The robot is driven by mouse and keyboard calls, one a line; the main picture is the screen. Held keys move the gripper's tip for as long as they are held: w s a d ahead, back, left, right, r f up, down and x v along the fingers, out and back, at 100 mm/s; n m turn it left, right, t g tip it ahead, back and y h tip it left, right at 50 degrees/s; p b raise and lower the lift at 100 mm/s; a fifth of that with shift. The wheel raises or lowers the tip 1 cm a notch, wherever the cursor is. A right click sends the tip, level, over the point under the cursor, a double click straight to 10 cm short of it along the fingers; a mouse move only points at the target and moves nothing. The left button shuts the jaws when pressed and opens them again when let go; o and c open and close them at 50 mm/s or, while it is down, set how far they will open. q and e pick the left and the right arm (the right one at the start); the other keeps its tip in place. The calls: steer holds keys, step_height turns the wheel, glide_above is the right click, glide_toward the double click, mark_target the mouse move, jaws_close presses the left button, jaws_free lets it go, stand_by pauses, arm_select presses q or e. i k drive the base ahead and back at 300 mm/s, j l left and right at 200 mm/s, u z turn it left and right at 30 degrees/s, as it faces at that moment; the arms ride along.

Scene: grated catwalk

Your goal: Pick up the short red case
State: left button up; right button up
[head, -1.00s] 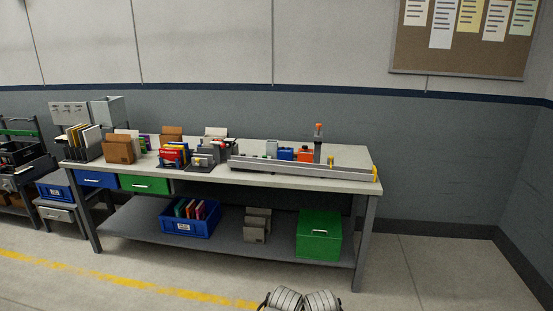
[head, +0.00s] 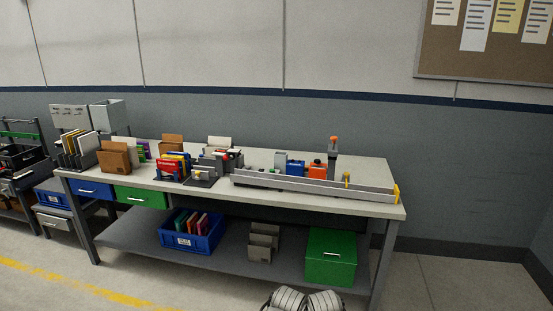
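A red item with pale lettering (head: 167,166) stands in a dark holder with yellow and blue items on the workbench, left of its middle. A small orange-red block (head: 318,171) sits behind the long grey rail on the right half of the bench. I cannot tell at this size which of them, if either, is the short red case. Grey rounded parts of my two arms show at the bottom edge, well in front of the bench. Neither gripper's fingers can be seen.
The workbench top (head: 365,172) carries a long grey rail (head: 315,186), brown holders (head: 116,157) and a blue block (head: 295,168). Its lower shelf holds a blue bin (head: 207,244), grey holders and a green box (head: 330,265). The floor at the front left is clear.

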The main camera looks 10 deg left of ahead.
mark_target(167, 167)
steer(key=i+l+u, duration=0.1)
steer(key=i+u, duration=0.35)
steer(key=i+l+u, duration=0.3)
steer(key=i+u, duration=0.15)
steer(key=i+l+u, duration=0.45)
